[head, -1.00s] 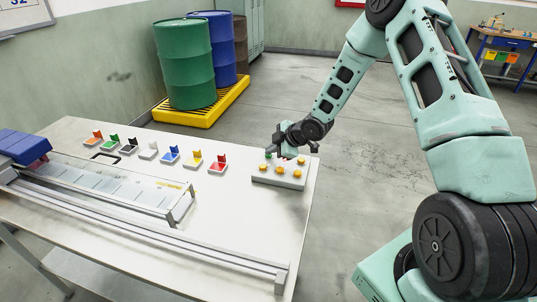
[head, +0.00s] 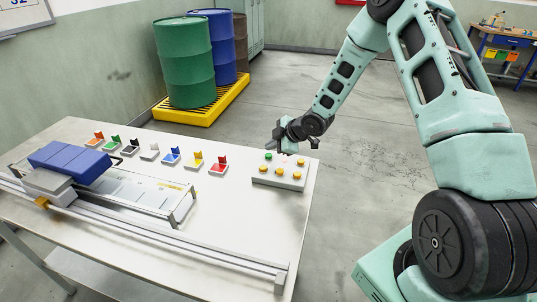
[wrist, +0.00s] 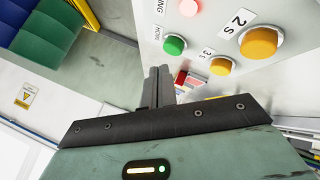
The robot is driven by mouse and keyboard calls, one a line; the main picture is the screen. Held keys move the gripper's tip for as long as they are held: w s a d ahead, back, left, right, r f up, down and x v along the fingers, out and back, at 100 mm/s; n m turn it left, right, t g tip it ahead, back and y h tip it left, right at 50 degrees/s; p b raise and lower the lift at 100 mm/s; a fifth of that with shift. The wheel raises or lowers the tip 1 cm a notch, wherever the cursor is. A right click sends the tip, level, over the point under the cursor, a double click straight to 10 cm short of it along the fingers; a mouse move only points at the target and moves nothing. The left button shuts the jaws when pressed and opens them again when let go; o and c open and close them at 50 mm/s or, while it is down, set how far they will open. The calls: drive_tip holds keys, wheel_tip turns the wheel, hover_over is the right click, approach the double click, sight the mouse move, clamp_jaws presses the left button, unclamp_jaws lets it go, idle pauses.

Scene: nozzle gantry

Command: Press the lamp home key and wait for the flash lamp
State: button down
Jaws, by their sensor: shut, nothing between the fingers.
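The key box (head: 262,181) stands at the right end of the table with several yellow keys (head: 280,171) on top. Its green key (head: 268,155) is at the far left corner; in the wrist view the green key (wrist: 174,45) has a partly hidden label that seems to read HOME. A pale red lamp (wrist: 190,7) beside it has a cut-off label ending in NING. My gripper (head: 274,147) is shut and empty, just above the green key's corner; its fingers (wrist: 158,84) appear apart from the key in the wrist view. A blue block on a grey carriage (head: 70,160) sits on the rail.
The long rail (head: 150,226) runs along the table front. A row of coloured holders, such as the red one (head: 219,166), stands behind the tray. Green (head: 184,65) and blue drums stand on a yellow pallet beyond the table. The table between holders and key box is clear.

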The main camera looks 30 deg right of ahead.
sight(272, 156)
drive_tip(key=shift+r+p, duration=1.65)
drive_tip(key=shift+r, duration=0.65)
drive_tip(key=c, duration=2.1)
unclamp_jaws()
drive_tip(key=shift+c, duration=0.2)
